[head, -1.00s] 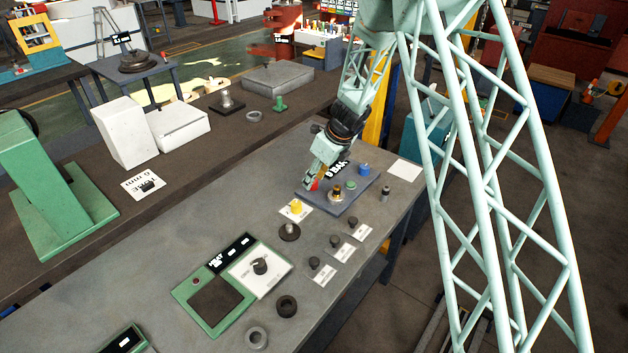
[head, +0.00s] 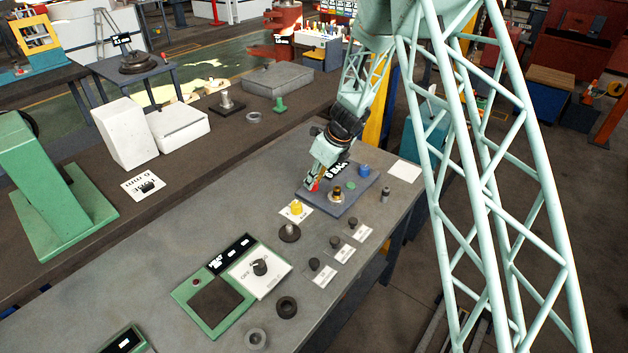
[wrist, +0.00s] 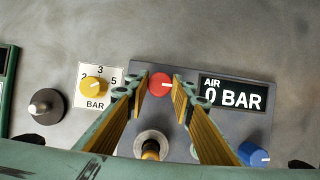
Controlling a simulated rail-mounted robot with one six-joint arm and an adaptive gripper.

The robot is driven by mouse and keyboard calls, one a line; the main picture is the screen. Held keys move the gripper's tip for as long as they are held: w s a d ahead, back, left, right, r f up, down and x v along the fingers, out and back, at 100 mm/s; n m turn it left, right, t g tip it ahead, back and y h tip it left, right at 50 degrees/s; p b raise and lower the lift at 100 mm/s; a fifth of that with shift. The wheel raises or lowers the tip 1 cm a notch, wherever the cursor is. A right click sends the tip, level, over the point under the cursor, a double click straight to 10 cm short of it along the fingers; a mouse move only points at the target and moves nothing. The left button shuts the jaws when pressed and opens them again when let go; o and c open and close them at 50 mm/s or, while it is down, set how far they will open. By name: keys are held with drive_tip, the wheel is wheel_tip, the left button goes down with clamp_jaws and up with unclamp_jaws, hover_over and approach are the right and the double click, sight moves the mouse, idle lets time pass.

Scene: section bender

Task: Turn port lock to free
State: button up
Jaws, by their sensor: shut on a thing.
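The red knob (wrist: 160,85) sits at the edge of the dark air panel (wrist: 228,124); its white mark points right in the wrist view. It also shows as a small red spot in the head view (head: 314,186). My gripper (wrist: 160,89) is shut on the red knob, with one finger on each side. In the head view my gripper (head: 312,184) reaches down to the panel's left part. No lettering for the lock is readable. A display (wrist: 233,95) beside the knob reads AIR 0 BAR.
On the panel are a brass fitting (head: 336,194), a green button (head: 351,186) and a blue knob (head: 364,170). A yellow dial (wrist: 95,86) marked in BAR lies left of the panel. A green-framed control box (head: 230,284) and loose dark parts lie nearer on the bench.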

drive_tip(key=n, duration=0.2)
drive_tip(key=n+g+p, duration=0.1)
drive_tip(key=n, duration=0.1)
drive_tip(key=shift+w+d+g+y, duration=0.1)
drive_tip(key=shift+w+g+y, duration=0.05)
drive_tip(key=shift+g+y, duration=0.15)
drive_tip(key=n, duration=0.2)
drive_tip(key=n+g+p, duration=0.1)
drive_tip(key=n, duration=0.2)
drive_tip(key=shift+w+g, duration=0.1)
drive_tip(key=shift+g, duration=0.2)
drive_tip(key=n+g+p, duration=0.1)
drive_tip(key=n, duration=0.3)
drive_tip(key=shift+w+n+g, duration=0.1)
drive_tip(key=shift+n+g, duration=0.2)
drive_tip(key=shift+g, duration=0.1)
drive_tip(key=shift+n+g+h, duration=0.35)
drive_tip(key=shift+n, duration=0.75)
drive_tip(key=shift+n+g+h, duration=0.35)
drive_tip(key=shift+n, duration=0.75)
drive_tip(key=o, duration=0.8)
drive_tip(key=shift+o, duration=0.2)
